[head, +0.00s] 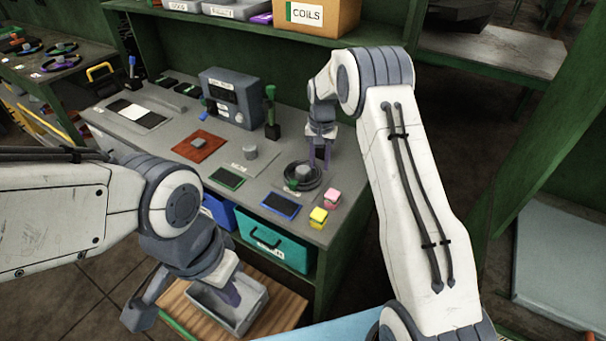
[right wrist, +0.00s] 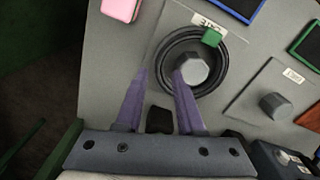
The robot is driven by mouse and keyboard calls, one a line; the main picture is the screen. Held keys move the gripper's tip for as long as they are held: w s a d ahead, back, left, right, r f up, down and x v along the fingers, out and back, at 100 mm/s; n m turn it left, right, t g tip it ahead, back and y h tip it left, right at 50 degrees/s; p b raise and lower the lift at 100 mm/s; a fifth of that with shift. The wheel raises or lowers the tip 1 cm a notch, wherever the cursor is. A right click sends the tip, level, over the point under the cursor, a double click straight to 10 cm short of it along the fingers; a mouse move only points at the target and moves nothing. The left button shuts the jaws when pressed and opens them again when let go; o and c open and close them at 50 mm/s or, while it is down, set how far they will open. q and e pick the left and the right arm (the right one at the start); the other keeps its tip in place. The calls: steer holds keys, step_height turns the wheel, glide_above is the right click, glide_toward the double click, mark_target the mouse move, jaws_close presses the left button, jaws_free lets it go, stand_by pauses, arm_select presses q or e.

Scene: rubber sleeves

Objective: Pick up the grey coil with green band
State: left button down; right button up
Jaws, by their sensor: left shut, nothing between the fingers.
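The grey coil (head: 318,181) is a dark ring lying on the bench around a grey hex-headed post; its green band (head: 292,185) faces the front. In the right wrist view the coil (right wrist: 222,75) lies flat, with the green band (right wrist: 211,37) at its upper right. My right gripper (head: 320,160) is open and points down at the coil's back right. In its wrist view (right wrist: 161,73) one finger overlaps the coil near the post and the other is outside the rim; contact is unclear. My left gripper (head: 233,298) is shut and empty, low over a grey tray.
A pink block (head: 332,196) and a yellow block (head: 318,215) sit near the coil at the bench edge. A second grey post (head: 250,152) stands left of it. Upright tools, a grey meter box (head: 232,97) and a shelf with a COILS box (head: 318,17) are behind.

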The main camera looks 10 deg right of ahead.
mark_target(320, 174)
steer(key=f, duration=0.2)
steer(key=f+p, duration=0.1)
steer(key=f, duration=0.1)
steer(key=shift+w+d+f, duration=0.1)
steer(key=shift+d+f, duration=0.1)
jaws_close()
steer(key=shift+r, duration=0.15)
stand_by(1.1)
